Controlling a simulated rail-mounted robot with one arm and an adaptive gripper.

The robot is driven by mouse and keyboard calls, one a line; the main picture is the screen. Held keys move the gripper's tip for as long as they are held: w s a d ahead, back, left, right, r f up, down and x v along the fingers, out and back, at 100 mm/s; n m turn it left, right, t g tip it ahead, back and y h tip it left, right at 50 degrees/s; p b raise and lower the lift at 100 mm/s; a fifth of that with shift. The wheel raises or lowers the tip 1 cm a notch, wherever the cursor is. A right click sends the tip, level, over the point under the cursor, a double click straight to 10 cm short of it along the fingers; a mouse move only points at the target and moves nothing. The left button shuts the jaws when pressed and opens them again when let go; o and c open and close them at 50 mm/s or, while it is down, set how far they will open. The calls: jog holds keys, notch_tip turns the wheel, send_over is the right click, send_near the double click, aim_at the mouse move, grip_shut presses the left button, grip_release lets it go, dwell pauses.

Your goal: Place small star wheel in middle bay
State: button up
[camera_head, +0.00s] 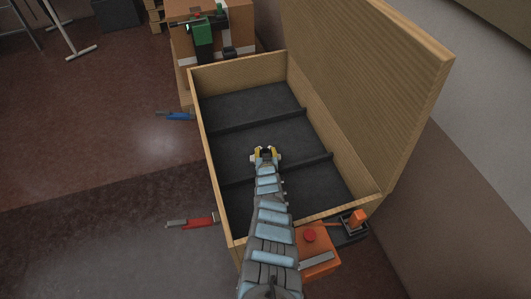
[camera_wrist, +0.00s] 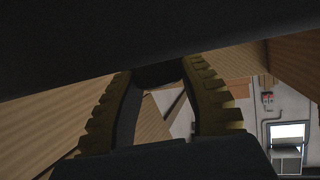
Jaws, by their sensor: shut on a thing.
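My gripper (camera_head: 265,151) has yellow fingers and is over the middle bay (camera_head: 232,154) of a wooden box (camera_head: 215,187) with a dark floor. In the wrist view the fingers (camera_wrist: 160,78) close in on a small dark thing (camera_wrist: 160,73) between their tips. It is likely the small star wheel, but its shape is too dark to make out. I cannot tell whether it touches the bay floor. Two dark dividers (camera_head: 262,119) split the box into a back, middle and front bay. The bays look empty apart from my gripper.
The raised wooden lid (camera_head: 365,80) stands along the right side. A blue-handled tool (camera_head: 178,116) and a red-handled tool (camera_head: 193,221) are left of the box. An orange control box (camera_head: 315,248) is at the front, and a green device (camera_head: 203,33) at the back.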

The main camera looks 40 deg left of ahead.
aim_at(265, 149)
jog(key=o, duration=1.2)
jog(key=shift+c, duration=0.2)
jog(key=shift+r, duration=0.1)
jog(key=p+v, duration=0.3)
jog(key=p, duration=0.2)
jog(key=shift+r, duration=0.15)
jog(key=shift+s+d+r+p, duration=0.1)
jog(key=shift+s+d+p, duration=0.15)
jog(key=shift+p, duration=0.15)
jog(key=shift+s, duration=0.1)
